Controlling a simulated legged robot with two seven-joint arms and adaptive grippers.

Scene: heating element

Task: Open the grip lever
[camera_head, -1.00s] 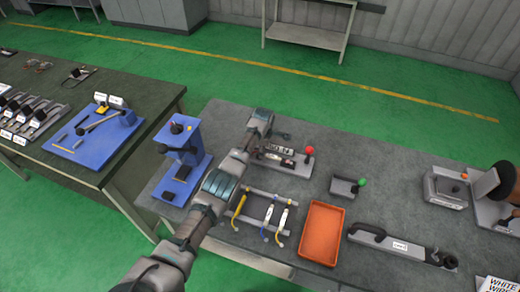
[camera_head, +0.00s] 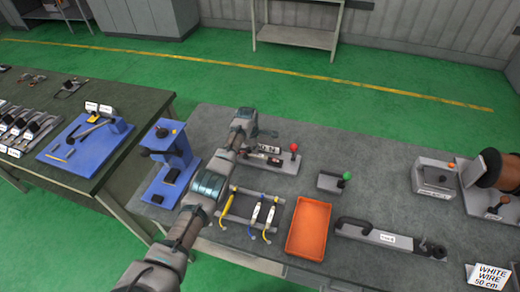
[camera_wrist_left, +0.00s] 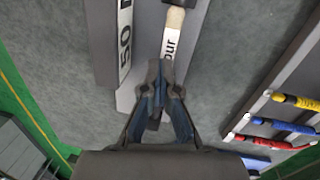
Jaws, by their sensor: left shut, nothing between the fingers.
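A grey fixture (camera_head: 284,163) carries a lever with a red ball knob (camera_head: 294,148) at its right end, plus dark parts and white labels. I cannot tell for sure which part is the grip lever. My left gripper (camera_head: 270,134) is above the back left of this fixture, its fingers shut and empty. In the left wrist view, the shut fingertips (camera_wrist_left: 159,72) overlap a white label on a grey part with a pale round piece (camera_wrist_left: 174,20). A label reading 50 (camera_wrist_left: 125,45) lies left of them. Contact cannot be told. My right gripper is not in view.
In front lie a rack with coloured-handled tools (camera_head: 252,212) and an orange tray (camera_head: 309,229). A blue stand (camera_head: 172,165) is to the left. Bare bench lies behind the fixture.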

